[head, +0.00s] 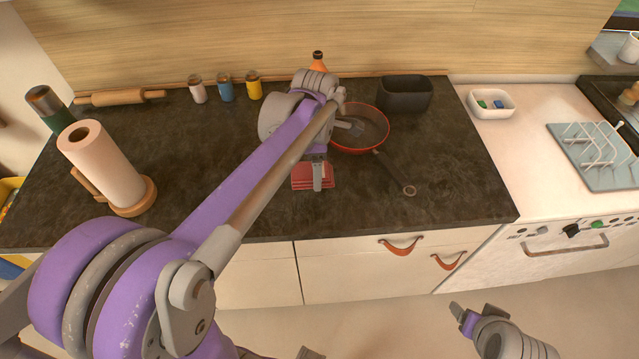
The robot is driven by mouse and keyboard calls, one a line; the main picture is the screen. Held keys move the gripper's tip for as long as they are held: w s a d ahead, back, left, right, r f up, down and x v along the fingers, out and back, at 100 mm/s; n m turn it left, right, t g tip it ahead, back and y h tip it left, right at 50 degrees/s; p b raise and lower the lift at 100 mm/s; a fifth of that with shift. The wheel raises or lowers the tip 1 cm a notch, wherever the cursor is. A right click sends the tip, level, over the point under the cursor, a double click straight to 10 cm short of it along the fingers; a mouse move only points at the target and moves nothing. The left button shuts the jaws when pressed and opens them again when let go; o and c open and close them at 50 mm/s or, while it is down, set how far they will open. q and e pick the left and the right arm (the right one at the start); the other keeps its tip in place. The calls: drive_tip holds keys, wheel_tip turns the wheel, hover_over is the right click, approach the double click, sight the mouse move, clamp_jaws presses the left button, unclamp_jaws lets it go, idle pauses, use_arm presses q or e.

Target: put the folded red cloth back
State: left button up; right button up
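The folded red cloth (300,178) is at the middle of the dark counter, near its front edge. It looks like a small stack of folded layers. My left arm reaches across the counter, and my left gripper (318,176) points down at the cloth. One grey finger covers part of the cloth's near side; the other finger is hidden, so I cannot tell whether it grips the cloth. My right gripper (462,314) is low at the right, in front of the cabinets and away from the cloth. Its finger gap is not clear.
A red-rimmed pan (362,146) stands close right of the cloth, its handle toward the front. A black bin (405,94) is behind. A paper towel roll (100,160) stands left. The drawer fronts with leather pulls (400,246) look closed. Counter right of the pan is clear.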

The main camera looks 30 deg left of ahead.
sight(316, 197)
use_arm(q)
drive_tip(key=f, duration=0.3)
drive_tip(key=shift+s, duration=0.25)
drive_tip(key=shift+w+f, duration=0.1)
drive_tip(key=shift+f, duration=2.25)
drive_tip(key=shift+f, duration=0.15)
drive_tip(key=o, duration=1.2)
drive_tip(key=shift+c, duration=0.2)
